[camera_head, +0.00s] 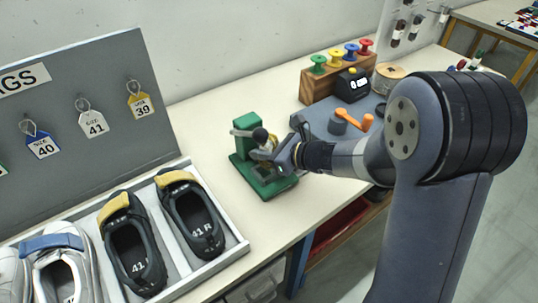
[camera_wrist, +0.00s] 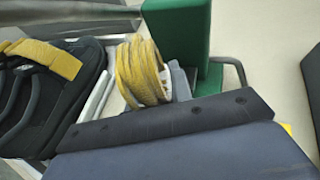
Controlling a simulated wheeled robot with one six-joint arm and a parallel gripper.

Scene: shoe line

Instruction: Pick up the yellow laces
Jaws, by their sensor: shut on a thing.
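The yellow laces (camera_wrist: 138,72) are a wound coil with a pale band, seen in the middle of the wrist view. My gripper (camera_head: 280,157) is shut on them; a grey finger stands right beside the coil in the wrist view. In the head view my gripper is at the green fixture (camera_head: 243,147), above its base, and mostly covers the coil. The fixture's tall green part also shows close behind the laces in the wrist view (camera_wrist: 176,28). I cannot tell whether the laces touch the fixture.
A white tray (camera_head: 222,262) with several shoes stands at the left front. A grey tag board (camera_head: 90,110) rises behind it. A wooden rack (camera_head: 312,88) with colored spools, a black display (camera_head: 352,85) and an orange-handled tool (camera_head: 352,117) lie to the right. Bare table lies between.

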